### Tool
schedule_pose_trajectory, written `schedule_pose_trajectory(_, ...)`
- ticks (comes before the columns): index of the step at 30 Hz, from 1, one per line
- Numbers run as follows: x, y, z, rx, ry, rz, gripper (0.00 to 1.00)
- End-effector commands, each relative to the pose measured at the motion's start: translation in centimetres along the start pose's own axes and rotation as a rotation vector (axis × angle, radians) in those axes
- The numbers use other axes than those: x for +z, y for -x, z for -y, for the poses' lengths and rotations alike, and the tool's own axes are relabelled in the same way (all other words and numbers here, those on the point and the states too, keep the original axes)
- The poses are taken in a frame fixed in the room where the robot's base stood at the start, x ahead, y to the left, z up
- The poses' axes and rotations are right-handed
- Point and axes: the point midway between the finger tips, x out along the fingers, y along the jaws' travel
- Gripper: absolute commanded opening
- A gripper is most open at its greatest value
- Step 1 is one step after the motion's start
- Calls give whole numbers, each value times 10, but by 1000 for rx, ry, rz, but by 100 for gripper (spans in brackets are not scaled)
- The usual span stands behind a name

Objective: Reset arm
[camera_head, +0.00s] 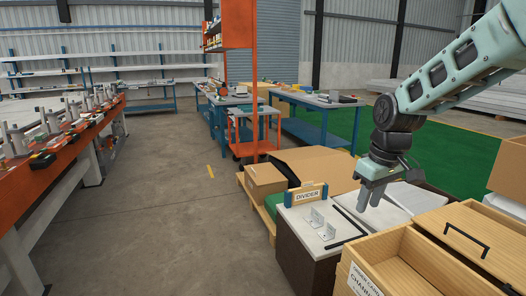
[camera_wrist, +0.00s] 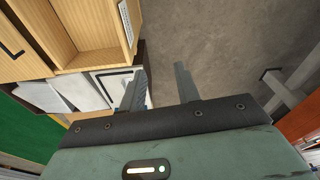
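My arm (camera_head: 455,80) reaches in from the upper right in the head view. My gripper (camera_head: 370,197) hangs with its fingers pointing down, above the right part of a dark-sided cabinet with a light top (camera_head: 298,222). In the wrist view, the two fingers of my gripper (camera_wrist: 160,88) are spread apart with nothing between them. The floor (camera_wrist: 205,45) shows beyond the gap, and part of the cabinet top shows beside the left finger.
A wooden drawer box (camera_head: 395,270) with a label stands at the lower right. A divider sign (camera_head: 307,195), metal brackets (camera_head: 320,220) and a black bar lie on the cabinet. A long orange bench (camera_head: 60,150) stands left. The aisle floor (camera_head: 180,210) is clear.

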Motion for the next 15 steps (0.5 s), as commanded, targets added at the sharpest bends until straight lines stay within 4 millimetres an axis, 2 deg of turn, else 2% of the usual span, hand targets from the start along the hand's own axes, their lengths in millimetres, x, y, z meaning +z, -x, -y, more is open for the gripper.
schedule_pose_trajectory(1, 10, 8, 32, -17, 22, 5, 32)
schedule_pose_trajectory(3, 26, 13, 70, -36, 43, 12, 32)
schedule_pose_trajectory(5, 43, 17, 102, -49, 62, 22, 32)
schedule_pose_trajectory(9, 95, 25, 166, -67, 105, 50, 32)
schedule_pose_trajectory(12, 137, 28, 199, -66, 134, 72, 32)
schedule_pose_trajectory(15, 175, 29, 220, -59, 157, 90, 32)
